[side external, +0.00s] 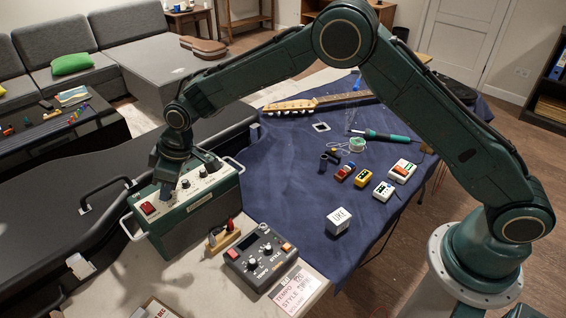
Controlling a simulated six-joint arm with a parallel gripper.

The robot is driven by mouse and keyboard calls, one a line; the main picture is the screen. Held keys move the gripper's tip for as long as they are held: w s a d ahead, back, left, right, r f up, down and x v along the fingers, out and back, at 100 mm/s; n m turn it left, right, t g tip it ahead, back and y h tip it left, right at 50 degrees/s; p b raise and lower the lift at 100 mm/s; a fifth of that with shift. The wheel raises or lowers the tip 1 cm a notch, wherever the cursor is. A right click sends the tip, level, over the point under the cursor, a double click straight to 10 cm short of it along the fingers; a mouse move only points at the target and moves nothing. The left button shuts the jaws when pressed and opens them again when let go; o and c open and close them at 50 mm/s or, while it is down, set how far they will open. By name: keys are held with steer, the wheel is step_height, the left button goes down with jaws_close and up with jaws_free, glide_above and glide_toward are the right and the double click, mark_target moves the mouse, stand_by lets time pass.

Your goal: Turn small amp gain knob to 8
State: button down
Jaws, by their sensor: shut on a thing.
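The small amp (200,216) is a green box with silver side handles, standing at the left of the work table. Its sloping light top panel carries a red switch (148,208) at the left and several dark knobs (185,184) to the right of it. My gripper (167,193) points down onto the panel, between the red switch and the visible knobs, and is shut on an amp knob. The gripper hides this knob, so its pointer and label do not show. The panel markings are too small to read.
A grey pedal unit (262,254) with knobs stands in front of the amp, beside a small wooden tool holder (222,238). Small pedals (364,177), a white cube (338,220), a soldering iron (385,136) and a guitar neck (315,103) lie on the blue cloth (290,190). A black guitar case (60,235) lies left.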

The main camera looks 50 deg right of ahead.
steer(key=c, duration=1.3)
jaws_free()
steer(key=shift+c, duration=0.2)
steer(key=shift+r, duration=0.15)
steer(key=v, duration=1.3)
steer(key=shift+r, duration=0.25)
steer(key=shift+s+d, duration=0.15)
